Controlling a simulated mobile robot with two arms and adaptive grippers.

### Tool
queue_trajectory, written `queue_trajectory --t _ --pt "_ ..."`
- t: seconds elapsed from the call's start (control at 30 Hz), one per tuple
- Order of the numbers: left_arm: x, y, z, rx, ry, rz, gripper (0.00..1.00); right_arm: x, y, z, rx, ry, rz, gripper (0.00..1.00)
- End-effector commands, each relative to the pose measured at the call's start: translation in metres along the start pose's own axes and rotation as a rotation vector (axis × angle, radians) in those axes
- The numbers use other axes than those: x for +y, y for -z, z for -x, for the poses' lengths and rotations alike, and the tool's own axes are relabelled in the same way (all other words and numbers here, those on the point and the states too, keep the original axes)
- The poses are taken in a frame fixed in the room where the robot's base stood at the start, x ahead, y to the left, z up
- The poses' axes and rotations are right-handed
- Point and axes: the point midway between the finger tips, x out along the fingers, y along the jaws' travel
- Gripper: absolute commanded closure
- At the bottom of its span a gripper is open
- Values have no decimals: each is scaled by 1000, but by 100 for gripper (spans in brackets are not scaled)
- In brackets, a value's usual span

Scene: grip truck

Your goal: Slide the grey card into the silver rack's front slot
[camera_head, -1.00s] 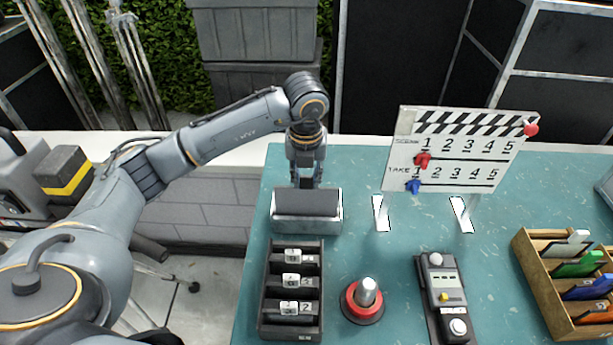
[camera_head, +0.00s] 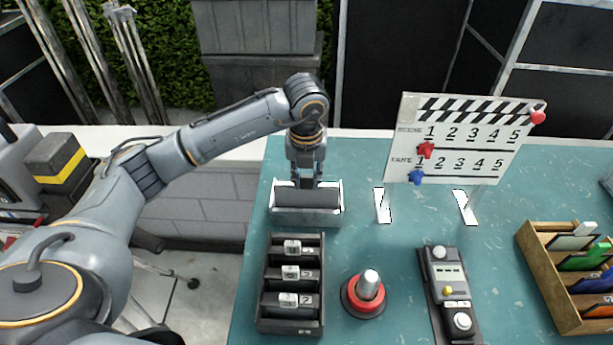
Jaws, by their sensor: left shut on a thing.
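The silver rack (camera_head: 306,217) stands near the left back of the teal table, a low open-topped metal box. A dark grey slab, which I take for the grey card (camera_head: 307,198), is upright at the rack, its upper part showing above the front wall and its lower part hidden behind it. My left gripper (camera_head: 306,183) points down from behind and is shut on this card. The fingertips are partly hidden by the card. I cannot tell which slot the card is in or how deep it sits. My right gripper is not in view.
A black rack with several labelled dark pieces (camera_head: 292,318) stands just in front. A red-based knob (camera_head: 365,293) and a control box (camera_head: 449,293) are to the right. A clapperboard (camera_head: 462,138) stands at the back. A wooden tray (camera_head: 545,280) with coloured cards is at the right.

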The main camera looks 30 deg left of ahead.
Motion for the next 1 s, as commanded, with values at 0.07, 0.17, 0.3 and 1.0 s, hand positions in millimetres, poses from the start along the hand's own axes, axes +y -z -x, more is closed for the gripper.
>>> queue_trajectory --t 0.07,0.17,0.3,1.0 --pt "0 0 -4 0 0 0 100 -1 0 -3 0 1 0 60" --pt "0 1 -7 0 0 0 100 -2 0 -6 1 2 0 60" --pt "0 0 -5 0 0 0 46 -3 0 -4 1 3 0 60" --pt "-1 0 59 -5 4 -1 46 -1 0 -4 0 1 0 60"
